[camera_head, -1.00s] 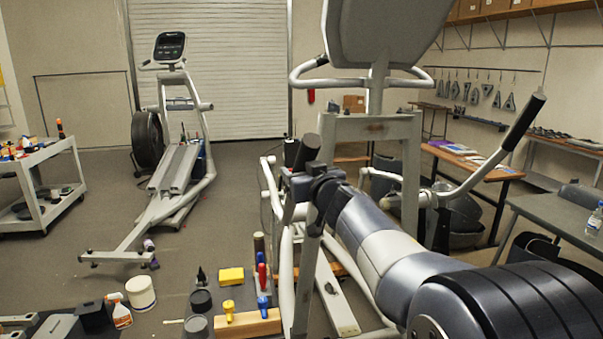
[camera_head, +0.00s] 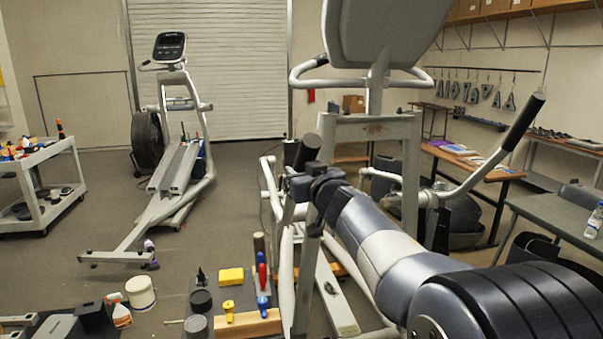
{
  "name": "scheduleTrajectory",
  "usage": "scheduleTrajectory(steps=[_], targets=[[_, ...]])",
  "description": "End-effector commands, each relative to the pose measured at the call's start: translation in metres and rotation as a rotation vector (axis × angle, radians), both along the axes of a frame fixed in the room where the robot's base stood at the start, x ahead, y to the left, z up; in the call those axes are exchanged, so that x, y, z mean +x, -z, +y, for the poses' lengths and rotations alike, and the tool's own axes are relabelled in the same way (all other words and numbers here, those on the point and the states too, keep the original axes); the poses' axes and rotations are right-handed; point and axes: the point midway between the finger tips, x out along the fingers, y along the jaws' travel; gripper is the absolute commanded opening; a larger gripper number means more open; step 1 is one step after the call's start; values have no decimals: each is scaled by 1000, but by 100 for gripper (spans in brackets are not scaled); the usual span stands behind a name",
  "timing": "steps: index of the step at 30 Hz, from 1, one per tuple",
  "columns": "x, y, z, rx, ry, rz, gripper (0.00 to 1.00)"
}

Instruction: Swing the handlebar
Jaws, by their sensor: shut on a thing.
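The near elliptical's left handlebar (camera_head: 307,151) is a grey bar with a black grip at its top, standing tilted in the middle of the view. My gripper (camera_head: 294,187) is shut on this handlebar below the black grip. My arm reaches to it from the lower right and hides part of the machine. The right handlebar (camera_head: 524,120) stands free, with its black grip tilted up to the right. The fixed front bar (camera_head: 302,71) and the console (camera_head: 385,33), seen from behind, are above.
A second elliptical (camera_head: 176,150) stands at the back left. A tool cart (camera_head: 45,185) is at the far left. A grey table (camera_head: 563,215) is at the right.

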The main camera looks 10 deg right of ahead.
Motion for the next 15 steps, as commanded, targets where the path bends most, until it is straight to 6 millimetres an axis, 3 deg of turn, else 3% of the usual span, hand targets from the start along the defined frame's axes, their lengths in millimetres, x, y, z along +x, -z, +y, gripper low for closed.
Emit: scheduleTrajectory(steps=[8, 15], targets=[[-1, 5, 0, 0, 0, -3, 0], [-11, 27, 0, -1, 0, -29, 0]])
